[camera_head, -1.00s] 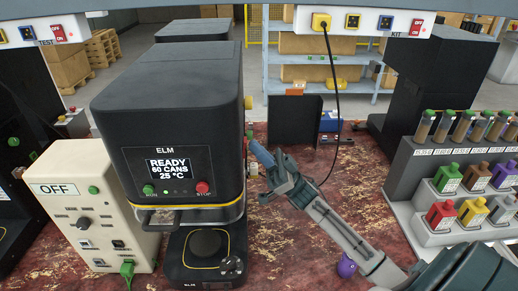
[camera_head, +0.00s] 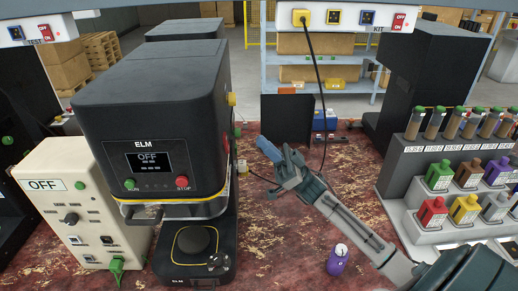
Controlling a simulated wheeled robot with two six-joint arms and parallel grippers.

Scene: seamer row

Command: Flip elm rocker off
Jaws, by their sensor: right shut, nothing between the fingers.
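The ELM machine (camera_head: 150,110) is a dark seamer at centre left. Its display (camera_head: 149,163) reads OFF, with a green button and a red STOP button below it. The machine's right side is seen at a steep angle, and I cannot make out a rocker there; a yellow knob (camera_head: 232,98) juts from that side. My right gripper (camera_head: 266,148) is shut and empty. It is to the right of the machine, apart from its side, with the fingers pointing up and left. My left gripper is not in view.
A cream control box (camera_head: 75,205) labelled OFF stands left of the machine. A rack of coloured bottles (camera_head: 425,170) is at right. A black cable hangs behind my gripper.

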